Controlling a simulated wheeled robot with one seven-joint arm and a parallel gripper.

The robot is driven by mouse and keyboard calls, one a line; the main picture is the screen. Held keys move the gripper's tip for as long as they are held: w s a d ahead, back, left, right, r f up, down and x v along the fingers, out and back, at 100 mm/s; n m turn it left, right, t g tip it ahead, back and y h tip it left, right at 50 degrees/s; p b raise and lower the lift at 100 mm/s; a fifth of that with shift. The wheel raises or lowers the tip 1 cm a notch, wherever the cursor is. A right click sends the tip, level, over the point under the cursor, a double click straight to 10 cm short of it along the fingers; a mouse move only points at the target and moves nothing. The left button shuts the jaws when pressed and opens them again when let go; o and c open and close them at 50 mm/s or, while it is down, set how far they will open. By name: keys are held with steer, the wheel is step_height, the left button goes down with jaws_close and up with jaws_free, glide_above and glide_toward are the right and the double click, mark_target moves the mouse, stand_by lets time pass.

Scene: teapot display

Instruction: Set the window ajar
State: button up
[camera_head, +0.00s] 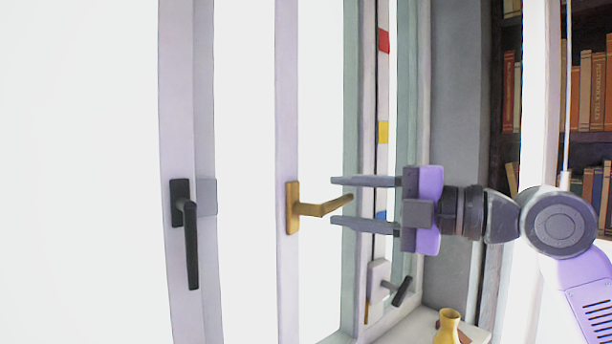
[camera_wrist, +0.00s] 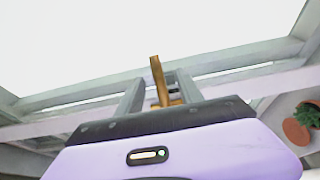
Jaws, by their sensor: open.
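The window shows as pale upright frames with bright panes. A brass handle (camera_head: 292,207) sits on the middle frame (camera_head: 287,90), its lever pointing right, roughly level. A black handle (camera_head: 191,240) on the left frame (camera_head: 180,100) hangs down. My gripper (camera_head: 336,201) is open, coming from the right, with one finger above and one below the brass lever's end. In the wrist view, the brass lever (camera_wrist: 158,80) shows between the two fingers, with visible gaps. I cannot tell whether either finger touches it. Whether the sash is shut is not clear.
A second black handle (camera_head: 402,291) sits on a white plate low at right. A yellow vase (camera_head: 448,328) stands on the sill below my gripper. Bookshelves (camera_head: 590,90) are at far right. A potted plant (camera_wrist: 297,130) shows at the right of the wrist view.

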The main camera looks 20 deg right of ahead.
steer(key=b+v, duration=0.2)
steer(key=v, duration=0.5)
stand_by(0.5)
steer(key=shift+s, duration=0.1)
